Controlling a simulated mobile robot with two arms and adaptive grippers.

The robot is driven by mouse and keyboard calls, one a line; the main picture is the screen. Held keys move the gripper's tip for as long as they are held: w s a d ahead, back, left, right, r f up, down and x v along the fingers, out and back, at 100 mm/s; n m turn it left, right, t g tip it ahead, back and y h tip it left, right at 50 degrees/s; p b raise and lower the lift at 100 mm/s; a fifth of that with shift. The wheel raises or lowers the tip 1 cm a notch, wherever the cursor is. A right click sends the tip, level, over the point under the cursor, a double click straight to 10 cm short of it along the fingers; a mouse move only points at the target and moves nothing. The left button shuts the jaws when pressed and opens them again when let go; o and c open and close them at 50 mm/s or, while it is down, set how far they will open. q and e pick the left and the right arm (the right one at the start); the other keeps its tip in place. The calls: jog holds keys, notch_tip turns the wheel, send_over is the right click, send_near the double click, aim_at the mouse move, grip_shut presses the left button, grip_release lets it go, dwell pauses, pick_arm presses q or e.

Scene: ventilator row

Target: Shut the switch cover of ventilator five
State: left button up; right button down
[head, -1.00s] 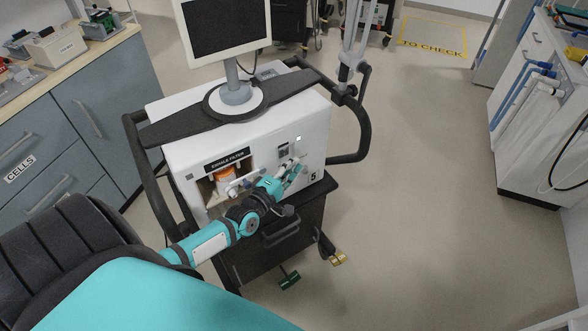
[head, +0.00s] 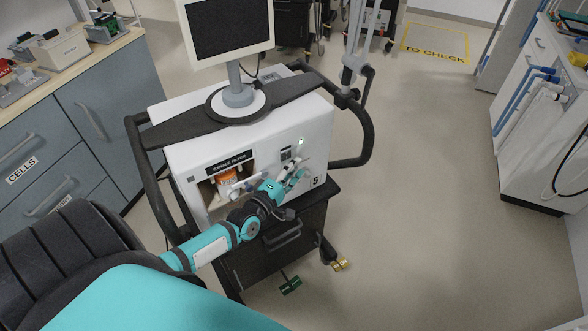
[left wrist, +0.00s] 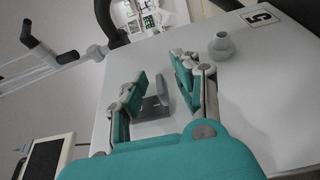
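Ventilator five (head: 240,150) is the white unit on a dark cart, with its front panel facing me and the number 5 at the panel's lower right. My left gripper (head: 297,175) is at the right half of this panel. In the left wrist view the gripper (left wrist: 155,88) has its two fingers apart. A grey, bent plate that looks like the switch cover (left wrist: 153,107) stands out from the panel between the fingers, closer to one finger. I cannot tell whether a finger touches it. The switch itself is hidden. My right gripper is out of view.
A grey round port (left wrist: 220,46) sticks out of the panel beside the fingers. An opening with an orange-labelled filter (head: 227,178) lies left of the gripper. The cart's dark handle (head: 362,140) curves out on the right. The floor to the right is clear.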

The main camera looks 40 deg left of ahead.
pick_arm(q)
jog(key=shift+s, duration=0.1)
jog(key=s, duration=1.1)
jog(key=shift+s, duration=0.4)
jog(key=s+d+f+m+g, duration=0.1)
jog(key=s+f+m+g, duration=0.25)
jog(key=f, duration=0.55)
jog(key=s+d+f+m+g, duration=0.1)
jog(key=s+f+m+g, duration=0.2)
jog(key=f, duration=0.7)
jog(key=s+d+f+m+g, duration=0.2)
jog(key=s+f+m, duration=0.25)
jog(key=f, duration=0.45)
jog(key=s+d+f+m+g, duration=0.4)
jog(key=s+f, duration=0.3)
jog(key=s, duration=0.4)
jog(key=s+d+f+m+g, duration=0.4)
jog(key=s+f, duration=0.4)
jog(key=s, duration=0.3)
jog(key=shift+s+m, duration=0.25)
jog(key=shift+m, duration=0.45)
jog(key=shift+g, duration=0.25)
